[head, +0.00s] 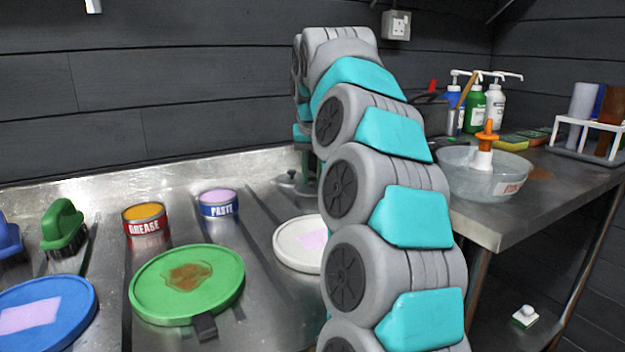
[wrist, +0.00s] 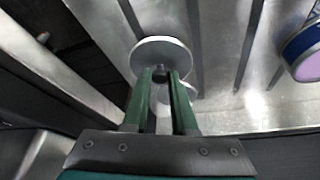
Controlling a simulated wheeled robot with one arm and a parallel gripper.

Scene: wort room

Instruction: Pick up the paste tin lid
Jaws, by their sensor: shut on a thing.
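The paste tin lid (wrist: 150,50) is a round grey metal disc with a small dark knob. In the wrist view the two green fingers of my gripper (wrist: 161,74) are shut on that knob. In the head view the lid (head: 300,187) shows at the back of the steel bench, partly hidden by my arm, with my gripper (head: 310,170) above it. I cannot tell whether the lid touches the bench. The open paste tin (head: 219,209), blue and white with lilac paste, stands left of the lid. Its edge also shows at the right of the wrist view (wrist: 298,45).
A red grease tin (head: 147,228) stands left of the paste tin. A green round lid (head: 220,262), a blue one (head: 75,297) and a white one (head: 290,246) lie in front. A glass bowl (head: 470,180) and pump bottles (head: 475,110) are on the right table. A wall is behind.

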